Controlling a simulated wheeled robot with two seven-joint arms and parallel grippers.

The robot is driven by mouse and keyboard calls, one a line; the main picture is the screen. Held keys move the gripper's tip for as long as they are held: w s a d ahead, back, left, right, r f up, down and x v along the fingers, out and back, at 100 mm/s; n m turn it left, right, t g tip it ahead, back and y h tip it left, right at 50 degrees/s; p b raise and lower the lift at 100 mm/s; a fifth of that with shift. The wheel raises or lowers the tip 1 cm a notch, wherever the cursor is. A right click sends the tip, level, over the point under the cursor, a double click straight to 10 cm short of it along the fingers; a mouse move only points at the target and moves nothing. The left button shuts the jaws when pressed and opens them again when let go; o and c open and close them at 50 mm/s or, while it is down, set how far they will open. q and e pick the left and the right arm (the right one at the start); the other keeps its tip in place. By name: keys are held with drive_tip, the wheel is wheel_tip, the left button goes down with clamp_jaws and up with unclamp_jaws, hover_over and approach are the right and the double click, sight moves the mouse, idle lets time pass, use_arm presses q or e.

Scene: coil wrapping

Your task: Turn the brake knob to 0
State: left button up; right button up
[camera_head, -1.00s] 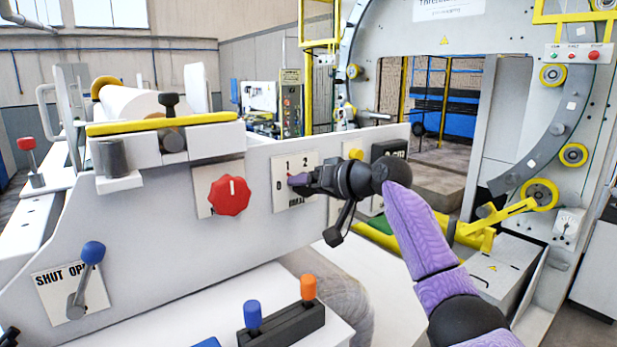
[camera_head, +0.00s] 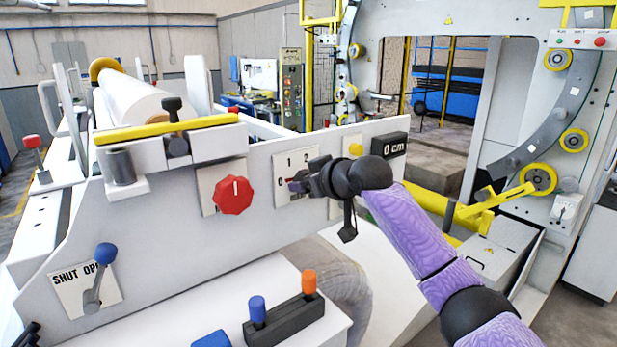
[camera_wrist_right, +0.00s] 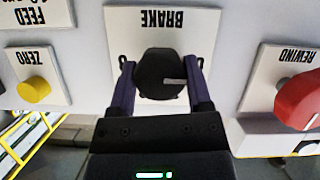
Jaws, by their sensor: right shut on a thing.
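The black brake knob (camera_wrist_right: 158,68) is on a white plate (camera_wrist_right: 205,25) marked BRAKE, upside down in the right wrist view. The knob's white mark lies level and points right there, which is leftward in the head view, the side of the plate's 0. My right gripper (camera_head: 299,185) is shut on the knob, one purple finger on each side, as the right wrist view (camera_wrist_right: 160,92) shows. My left gripper is not in view.
A red rewind knob (camera_head: 233,195) is left of the brake plate. A yellow zero button (camera_head: 355,149) and a display reading 0 cm (camera_head: 391,146) are on its right. A shut/open lever (camera_head: 98,277) and a box with blue and orange levers (camera_head: 285,322) are below.

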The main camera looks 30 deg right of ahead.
drive_tip(key=shift+f, duration=0.1)
idle(0.5)
drive_tip(key=o, duration=1.3)
drive_tip(key=b+v, duration=0.3)
drive_tip(key=v, duration=0.7)
drive_tip(key=shift+w+b, duration=0.1)
drive_tip(key=shift+b, duration=0.3)
